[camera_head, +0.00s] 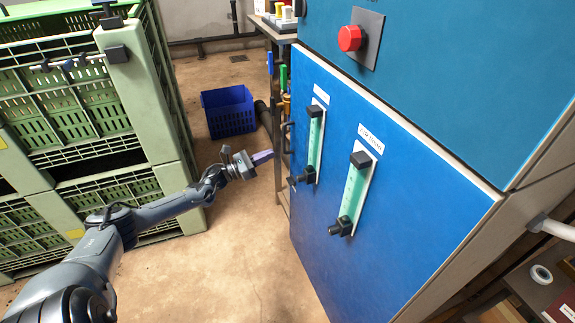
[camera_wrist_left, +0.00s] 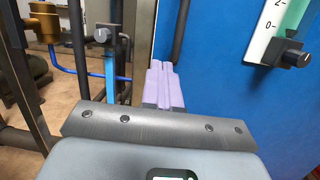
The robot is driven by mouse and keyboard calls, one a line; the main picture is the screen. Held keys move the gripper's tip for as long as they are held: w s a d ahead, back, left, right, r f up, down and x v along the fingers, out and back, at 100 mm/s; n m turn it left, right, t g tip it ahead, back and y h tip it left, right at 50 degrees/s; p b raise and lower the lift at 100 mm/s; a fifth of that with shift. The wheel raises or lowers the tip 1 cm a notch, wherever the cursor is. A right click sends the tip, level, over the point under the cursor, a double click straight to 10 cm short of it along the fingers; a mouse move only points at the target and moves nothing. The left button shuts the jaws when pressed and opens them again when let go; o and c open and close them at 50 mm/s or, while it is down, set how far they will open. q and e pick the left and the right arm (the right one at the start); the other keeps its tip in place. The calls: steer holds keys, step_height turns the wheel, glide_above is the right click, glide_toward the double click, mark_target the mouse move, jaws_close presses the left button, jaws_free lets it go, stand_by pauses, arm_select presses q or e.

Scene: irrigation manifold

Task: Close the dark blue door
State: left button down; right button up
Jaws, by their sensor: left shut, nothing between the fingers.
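The blue door panel (camera_head: 390,215) fills the right of the head view, below a teal-blue cabinet front (camera_head: 450,70). It carries two green sight tubes (camera_head: 315,140) with black fittings. A dark handle (camera_head: 287,137) shows at its left edge. My left gripper (camera_head: 263,157) is just left of that edge, with its pale purple fingers shut and empty. In the left wrist view the fingers (camera_wrist_left: 162,85) point toward the door's edge, with the blue face (camera_wrist_left: 220,85) on the right. I cannot tell whether they touch it. My right gripper is not in view.
Stacked green crates (camera_head: 130,100) stand on the left, with my left arm passing in front. A dark blue bin (camera_head: 228,110) sits on the floor behind. A red button (camera_head: 350,38) projects above the door. Pipes and a brass fitting (camera_wrist_left: 42,28) lie beyond the door's edge.

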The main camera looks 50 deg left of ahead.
arm_select(q)
steer(key=s+d+f+g+p, duration=0.1)
steer(key=s+d+f+p, duration=0.1)
steer(key=s, duration=0.3)
steer(key=g, duration=0.2)
glide_toward(296, 170)
steer(key=b+x, duration=0.1)
steer(key=b, duration=0.1)
steer(key=b+x, duration=0.4)
steer(key=shift+a+f, duration=0.1)
steer(key=shift+f, duration=0.15)
steer(key=shift+w+b, duration=0.35)
steer(key=shift+w, duration=0.5)
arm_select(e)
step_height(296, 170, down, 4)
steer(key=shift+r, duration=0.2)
